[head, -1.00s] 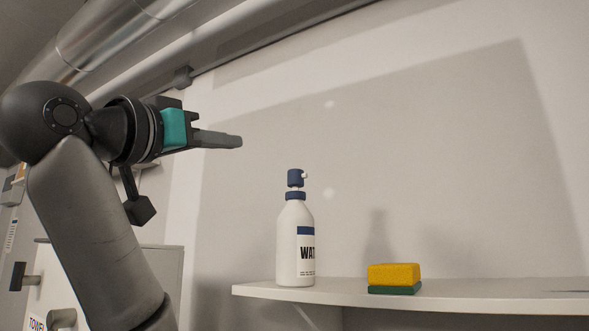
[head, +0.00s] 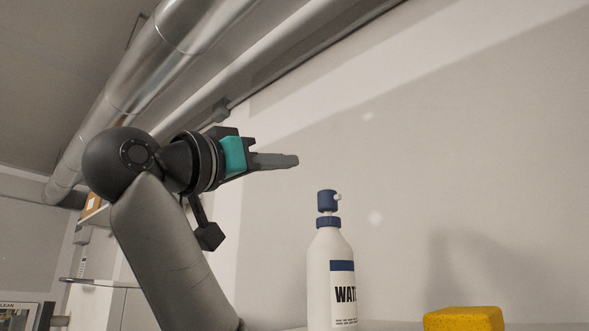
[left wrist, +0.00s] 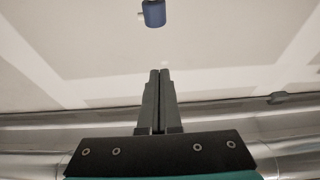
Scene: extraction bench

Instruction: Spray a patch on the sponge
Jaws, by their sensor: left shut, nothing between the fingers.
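A white spray bottle (head: 331,275) with a blue collar, a blue pump head and a "WAT…" label stands upright on the shelf, its base cut off by the head view's lower edge. Its blue head also shows in the left wrist view (left wrist: 153,13). A yellow sponge (head: 463,318) lies to the right of the bottle, its lower part out of frame. My left gripper (head: 296,161) is shut and empty, above and to the left of the bottle's head, apart from it. The left fingertips (left wrist: 160,72) also show together in the left wrist view. My right gripper is not in view.
A thin strip of the pale shelf (head: 395,326) shows at the bottom. A plain wall stands behind the bottle and sponge. Shiny ducts (head: 150,70) run along the upper left. A white cabinet (head: 105,300) stands at the lower left.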

